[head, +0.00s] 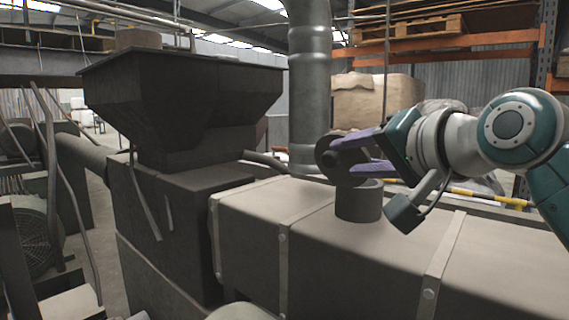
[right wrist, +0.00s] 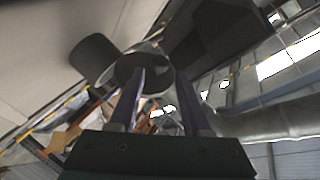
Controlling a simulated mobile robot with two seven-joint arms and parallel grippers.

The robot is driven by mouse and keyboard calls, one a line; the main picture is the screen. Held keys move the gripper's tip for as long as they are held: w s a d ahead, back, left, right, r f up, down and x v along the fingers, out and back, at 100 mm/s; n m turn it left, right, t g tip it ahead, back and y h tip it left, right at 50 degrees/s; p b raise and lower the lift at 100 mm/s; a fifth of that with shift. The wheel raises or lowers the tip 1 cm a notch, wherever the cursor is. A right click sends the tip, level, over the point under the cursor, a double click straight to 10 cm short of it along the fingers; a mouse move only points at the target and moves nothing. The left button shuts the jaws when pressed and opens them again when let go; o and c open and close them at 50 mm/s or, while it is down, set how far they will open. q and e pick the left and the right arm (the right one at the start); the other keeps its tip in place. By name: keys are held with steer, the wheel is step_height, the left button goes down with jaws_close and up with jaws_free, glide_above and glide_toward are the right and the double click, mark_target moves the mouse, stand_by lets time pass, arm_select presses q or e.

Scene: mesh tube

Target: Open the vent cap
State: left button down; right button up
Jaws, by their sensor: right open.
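The vent cap (head: 331,160) is a dark round disc at the top of a short grey pipe stub (head: 359,205) on the beige box duct. In the head view it stands tilted up on edge above the stub's mouth, with the rim of the stub showing beneath it. My right gripper (head: 356,157) comes in from the right with its two purple fingers open at the cap, one higher and one lower. In the right wrist view a dark round shape (right wrist: 130,64) lies at the fingertips. Whether the fingers touch the cap is unclear. My left gripper is out of view.
The beige duct top (head: 265,215) is clear left of the stub. A dark hopper (head: 180,105) stands at the left, and a thick vertical pipe (head: 309,75) rises behind. Orange shelving (head: 450,45) and a wrapped load (head: 372,100) are farther back.

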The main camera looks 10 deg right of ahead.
mark_target(335, 158)
steer(key=shift+x, duration=3.5)
steer(key=c, duration=0.7)
jaws_close()
steer(key=shift+r+p, duration=0.1)
steer(key=shift+p, duration=0.2)
